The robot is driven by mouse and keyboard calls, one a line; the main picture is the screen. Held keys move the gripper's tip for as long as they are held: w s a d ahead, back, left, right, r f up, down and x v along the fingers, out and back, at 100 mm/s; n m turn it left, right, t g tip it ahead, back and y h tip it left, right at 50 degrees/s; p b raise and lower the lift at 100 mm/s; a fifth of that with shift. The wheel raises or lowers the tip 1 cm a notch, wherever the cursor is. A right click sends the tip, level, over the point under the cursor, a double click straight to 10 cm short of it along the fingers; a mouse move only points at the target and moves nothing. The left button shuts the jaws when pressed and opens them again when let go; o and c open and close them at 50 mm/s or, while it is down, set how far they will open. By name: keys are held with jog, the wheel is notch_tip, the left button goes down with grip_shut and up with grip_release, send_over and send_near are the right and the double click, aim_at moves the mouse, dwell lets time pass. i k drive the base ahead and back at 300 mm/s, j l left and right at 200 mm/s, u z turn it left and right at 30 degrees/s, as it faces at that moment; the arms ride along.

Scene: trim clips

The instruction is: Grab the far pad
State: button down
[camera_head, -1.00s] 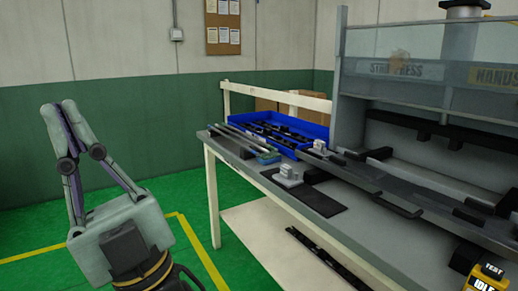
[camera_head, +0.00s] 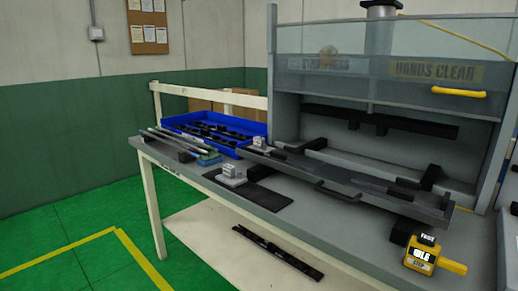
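Nothing in view is labelled as a pad, so I cannot tell for sure which thing is the far pad. The rail runs in front of the press. Dark blocks also show near the press, one at its left (camera_head: 317,144) and one at its right (camera_head: 430,177). My gripper is out of view.
A blue tray (camera_head: 172,124) of dark strips stands at the back left of the bench, with thin bars (camera_head: 172,142) in front. The press (camera_head: 380,65) fills the right rear. A yellow tester (camera_head: 427,256) is at the front right. Green floor (camera_head: 60,215) lies open at left.

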aim_at(259, 144)
jog(key=i+j+u, duration=0.3)
jog(key=i+u, duration=0.3)
jog(key=i+l+u, duration=0.25)
jog(key=i, duration=0.15)
jog(key=i+l, duration=0.2)
jog(key=i, duration=0.1)
